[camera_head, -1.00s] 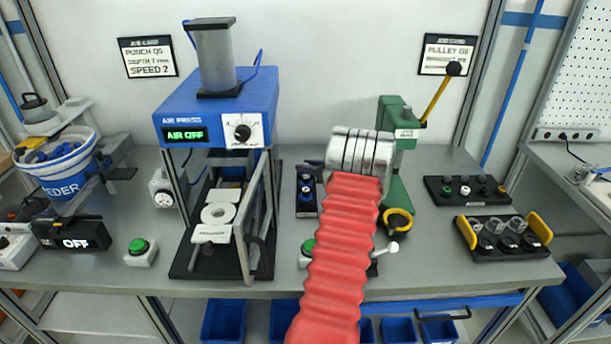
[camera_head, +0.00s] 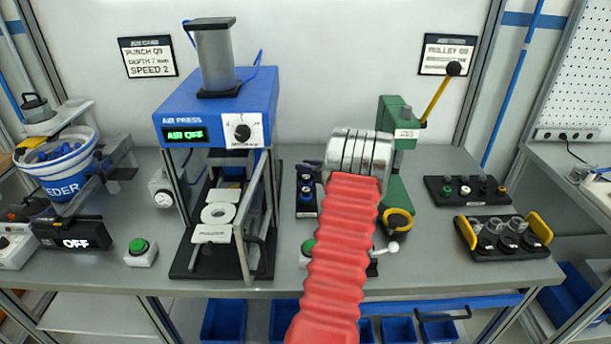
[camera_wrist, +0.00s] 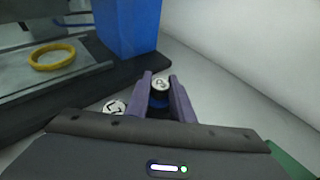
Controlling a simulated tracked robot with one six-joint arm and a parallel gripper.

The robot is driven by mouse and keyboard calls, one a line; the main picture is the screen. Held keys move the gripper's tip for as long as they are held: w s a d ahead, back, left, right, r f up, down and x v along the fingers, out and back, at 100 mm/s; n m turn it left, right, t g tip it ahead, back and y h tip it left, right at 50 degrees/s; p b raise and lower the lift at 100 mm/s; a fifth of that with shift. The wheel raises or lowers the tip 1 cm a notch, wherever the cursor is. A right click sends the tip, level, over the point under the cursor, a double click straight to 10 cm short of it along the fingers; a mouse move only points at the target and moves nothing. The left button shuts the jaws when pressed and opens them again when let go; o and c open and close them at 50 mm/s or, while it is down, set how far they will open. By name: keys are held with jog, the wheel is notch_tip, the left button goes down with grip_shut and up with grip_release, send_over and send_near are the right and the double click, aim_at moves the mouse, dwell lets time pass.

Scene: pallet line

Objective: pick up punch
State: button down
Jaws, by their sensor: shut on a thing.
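A punch (camera_wrist: 161,84), a dark cylinder with a white marked top and some blue lower down, stands between the purple fingers of my gripper (camera_wrist: 160,91) in the wrist view. The fingers are shut on it from both sides. A second white marked top (camera_wrist: 115,107) shows just left of the left finger. In the head view a dark rack (camera_head: 306,208) with blue and black punches stands right of the air press (camera_head: 217,110). My arm hides the gripper there. I cannot tell whether the held punch is clear of its seat.
The blue press housing (camera_wrist: 128,27) and a yellow ring (camera_wrist: 52,57) are close by in the wrist view. A green lever press (camera_head: 392,150) with a yellow handle stands to the right. A green button (camera_head: 139,246) sits at the bench's front left.

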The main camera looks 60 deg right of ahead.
jog(key=shift+r, duration=0.1)
notch_tip(320, 180, up, 18)
dwell(0.8)
dwell(0.4)
